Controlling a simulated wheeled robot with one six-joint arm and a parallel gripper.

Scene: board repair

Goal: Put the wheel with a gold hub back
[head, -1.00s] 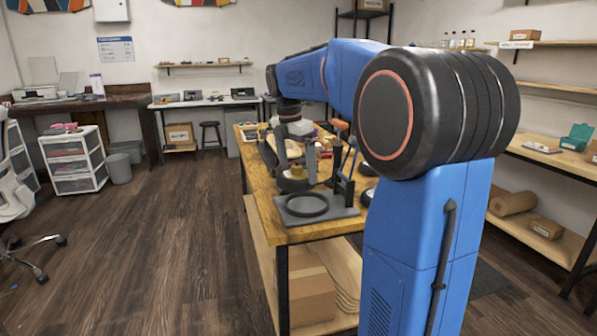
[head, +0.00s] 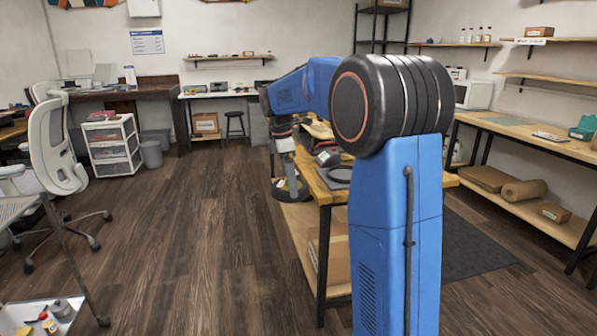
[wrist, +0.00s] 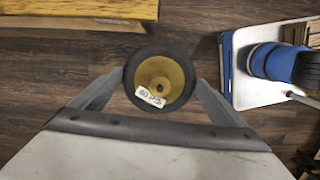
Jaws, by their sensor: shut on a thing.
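The wheel with a gold hub (wrist: 176,75) has a black tyre and a small white label on its hub. In the wrist view it sits between the two fingers of my gripper (wrist: 161,82), which is shut on it. In the head view my gripper (head: 289,183) hangs just left of the workbench, over the floor, with the dark wheel at its end. The workbench (head: 325,191) has a dark stand with a round ring (head: 338,174) near its front corner. Much of the bench top is hidden behind my arm.
A box (head: 328,254) sits on the bench's lower shelf. The wooden floor (head: 215,235) to the left is open. A white office chair (head: 52,150), a drawer unit (head: 112,146) and a grey bin (head: 152,154) stand farther left. A low tray with small items (head: 42,316) is at bottom left.

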